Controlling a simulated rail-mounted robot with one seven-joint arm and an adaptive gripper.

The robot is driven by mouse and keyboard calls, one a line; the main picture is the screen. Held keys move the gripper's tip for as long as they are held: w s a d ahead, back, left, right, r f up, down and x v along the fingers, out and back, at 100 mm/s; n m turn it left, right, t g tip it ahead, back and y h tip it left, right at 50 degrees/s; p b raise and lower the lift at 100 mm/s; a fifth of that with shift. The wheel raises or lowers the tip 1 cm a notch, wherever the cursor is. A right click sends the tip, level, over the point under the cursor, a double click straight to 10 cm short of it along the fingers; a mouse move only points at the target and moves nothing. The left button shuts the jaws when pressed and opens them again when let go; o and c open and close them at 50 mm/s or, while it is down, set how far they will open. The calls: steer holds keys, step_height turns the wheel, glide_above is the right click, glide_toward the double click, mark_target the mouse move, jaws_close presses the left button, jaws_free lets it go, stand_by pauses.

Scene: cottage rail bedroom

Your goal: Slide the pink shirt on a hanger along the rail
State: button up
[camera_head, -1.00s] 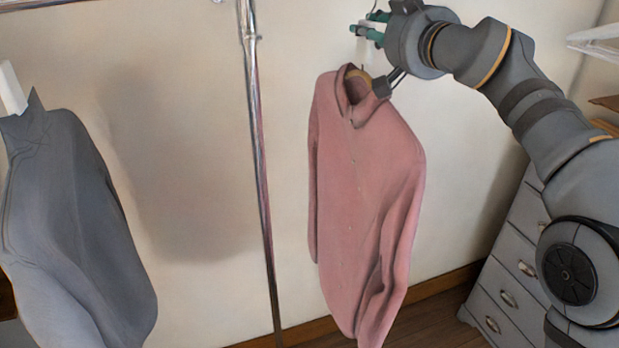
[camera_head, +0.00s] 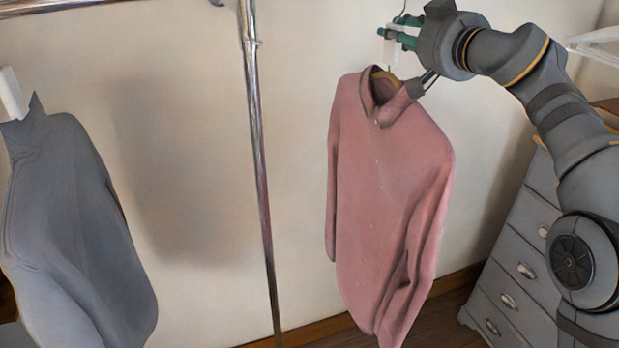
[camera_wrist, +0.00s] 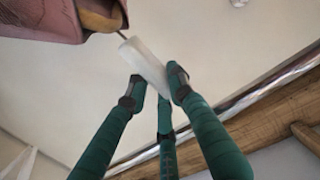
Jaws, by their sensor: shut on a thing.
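The pink shirt (camera_head: 385,190) hangs upright on a wooden hanger (camera_head: 386,79), right of the metal post. A white block (camera_head: 392,48) sits above the collar on the hanger's stem. My gripper (camera_head: 396,36) is shut on this white block. In the wrist view, the green fingers of my gripper (camera_wrist: 157,88) close around the white block (camera_wrist: 146,62). A corner of the pink shirt (camera_wrist: 35,20) and the hanger's brown end (camera_wrist: 98,14) show at upper left there. The metal rail (camera_wrist: 270,84) runs diagonally at right in the wrist view; the hook's contact with it is not visible.
A grey garment (camera_head: 65,215) with a white block (camera_head: 12,93) hangs at left. A chrome post (camera_head: 259,150) stands between the garments. Bare wall lies behind the shirt.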

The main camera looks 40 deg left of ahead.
steer(key=w+d+p, duration=0.2)
steer(key=w+d, duration=0.3)
steer(key=w, duration=0.2)
steer(key=shift+w, duration=0.15)
stand_by(0.7)
steer(key=shift+f, duration=0.1)
stand_by(0.4)
